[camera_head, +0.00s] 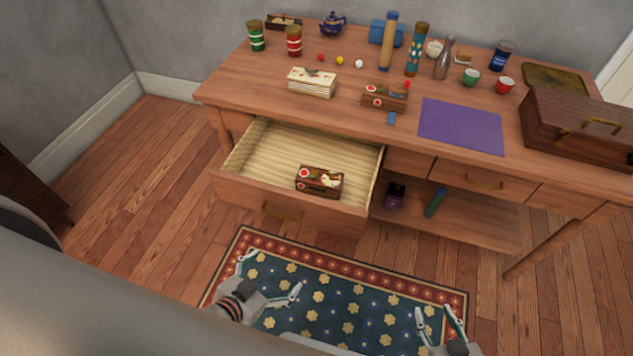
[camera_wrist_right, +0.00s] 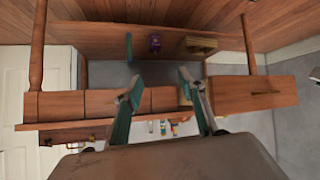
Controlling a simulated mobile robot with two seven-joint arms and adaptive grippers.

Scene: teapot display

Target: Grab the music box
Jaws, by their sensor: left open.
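Two small brown boxes with red flower decoration could be the music box; I cannot tell which is meant. One decorated box (camera_head: 319,183) lies in the pulled-out drawer (camera_head: 290,212). The other decorated box (camera_head: 385,97) stands on the table top near its front edge. My left gripper (camera_head: 270,274) is open and empty above the rug, in front of the drawer and apart from it. My right gripper (camera_head: 434,312) is open and empty above the rug further right. Its spread fingers show in the right wrist view (camera_wrist_right: 160,82), with nothing between them.
The table (camera_head: 230,86) carries jars, a blue teapot (camera_head: 333,26), tall cylinders, cups, a purple mat (camera_head: 461,125) and a large wooden case (camera_head: 580,128). A lower shelf (camera_head: 470,226) holds a purple box (camera_head: 395,194) and a green cylinder (camera_head: 435,202). The drawer juts out towards me.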

